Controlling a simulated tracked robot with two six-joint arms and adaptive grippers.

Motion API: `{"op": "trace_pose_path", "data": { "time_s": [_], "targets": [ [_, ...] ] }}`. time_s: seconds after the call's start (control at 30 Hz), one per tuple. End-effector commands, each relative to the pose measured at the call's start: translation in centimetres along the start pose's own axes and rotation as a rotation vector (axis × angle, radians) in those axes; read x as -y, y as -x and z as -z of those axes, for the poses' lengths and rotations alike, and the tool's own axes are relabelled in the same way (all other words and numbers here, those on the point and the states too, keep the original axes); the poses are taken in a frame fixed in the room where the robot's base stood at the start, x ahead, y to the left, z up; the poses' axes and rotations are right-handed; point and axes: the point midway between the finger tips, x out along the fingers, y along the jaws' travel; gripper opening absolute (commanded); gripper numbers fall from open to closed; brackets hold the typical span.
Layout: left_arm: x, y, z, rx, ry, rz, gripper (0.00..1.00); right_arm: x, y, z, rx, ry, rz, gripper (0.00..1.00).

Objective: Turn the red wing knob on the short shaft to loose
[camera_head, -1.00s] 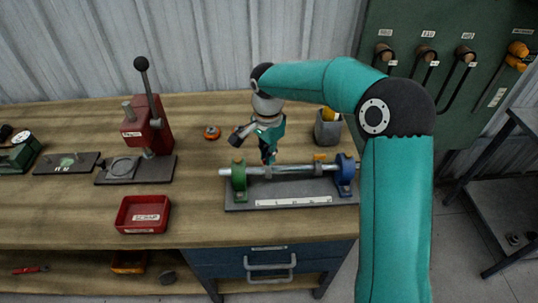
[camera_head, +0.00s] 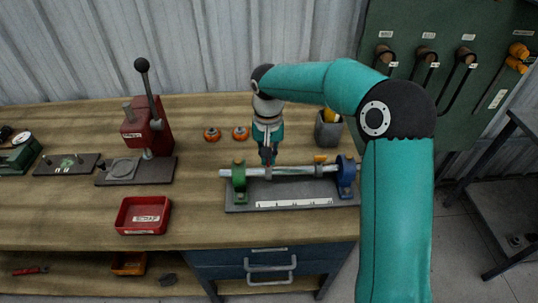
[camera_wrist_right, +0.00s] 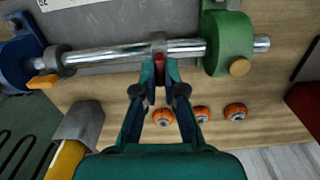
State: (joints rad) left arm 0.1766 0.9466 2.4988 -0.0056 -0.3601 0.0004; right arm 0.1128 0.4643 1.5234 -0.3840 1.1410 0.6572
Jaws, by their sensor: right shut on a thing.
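The red wing knob (camera_wrist_right: 159,68) is on a grey collar (camera_wrist_right: 158,43) around the steel shaft (camera_wrist_right: 110,54). The shaft also shows in the head view (camera_head: 295,171), lying level between a green stand (camera_head: 239,182) and a blue stand (camera_head: 346,176). My right gripper (camera_wrist_right: 160,78) is shut on the red wing knob, its fingers on both sides of it. In the head view my right gripper (camera_head: 268,158) points down at the shaft, left of its middle, and mostly hides the knob. My left gripper is not in view.
A second collar with an orange knob (camera_head: 320,157) is near the blue stand. Orange round parts (camera_head: 212,134) lie behind the shaft. A grey cup (camera_head: 328,130) stands behind right. A red press (camera_head: 147,130) and red scrap tray (camera_head: 143,215) are left. Bench between tray and fixture is clear.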

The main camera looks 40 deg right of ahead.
Motion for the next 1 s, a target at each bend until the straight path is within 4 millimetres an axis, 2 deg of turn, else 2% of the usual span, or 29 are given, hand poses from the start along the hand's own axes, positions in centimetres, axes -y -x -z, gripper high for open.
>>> {"op": "trace_pose_path", "data": {
  "time_s": [0.3,0.67,0.7,0.83,1.0],
  "targets": [
    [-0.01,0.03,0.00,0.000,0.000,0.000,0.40,-0.03,-0.12,-0.19,0.007,0.074,-0.002,0.00],
    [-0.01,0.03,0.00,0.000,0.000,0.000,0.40,-0.02,-0.14,-0.21,0.008,0.078,-0.003,0.00],
    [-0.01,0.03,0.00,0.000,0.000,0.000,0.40,-0.02,-0.14,-0.21,0.008,0.078,-0.003,0.12],
    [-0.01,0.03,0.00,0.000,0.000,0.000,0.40,-0.01,-0.12,-0.16,0.006,0.077,-0.002,0.34],
    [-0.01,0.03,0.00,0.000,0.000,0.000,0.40,0.01,-0.07,-0.09,0.003,0.076,-0.001,0.34]
  ]
}}
